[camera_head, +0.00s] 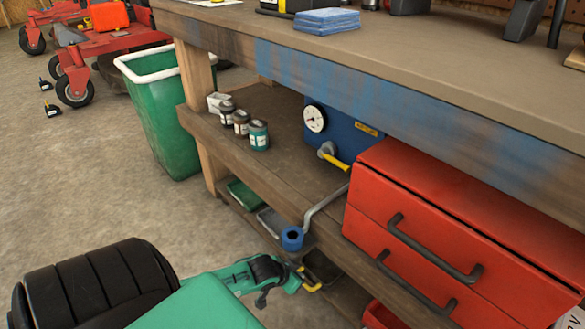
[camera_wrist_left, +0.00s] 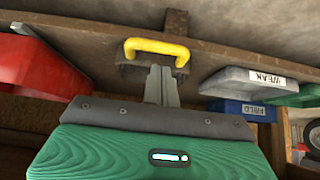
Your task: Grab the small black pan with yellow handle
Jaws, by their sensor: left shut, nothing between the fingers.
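The yellow handle (camera_wrist_left: 157,47) is just beyond the fingertips of my left gripper (camera_wrist_left: 160,72) in the left wrist view. Dark parts show at the handle's ends, but the fingers and wrist hide most of the pan's body. In the head view, a bit of the yellow handle (camera_head: 311,286) shows low under the workbench, beside my left gripper (camera_head: 290,268). The left gripper's fingers are together with nothing between them. The handle looks near the fingertips but is not held. My right gripper is not in view.
A wooden shelf (camera_head: 285,185) runs above the left gripper, with a red drawer chest (camera_head: 470,240), a blue box with a gauge (camera_head: 345,125) and cans (camera_head: 259,135). Labelled bins (camera_wrist_left: 250,80) and a red bin (camera_wrist_left: 38,75) flank the handle. Open floor lies left.

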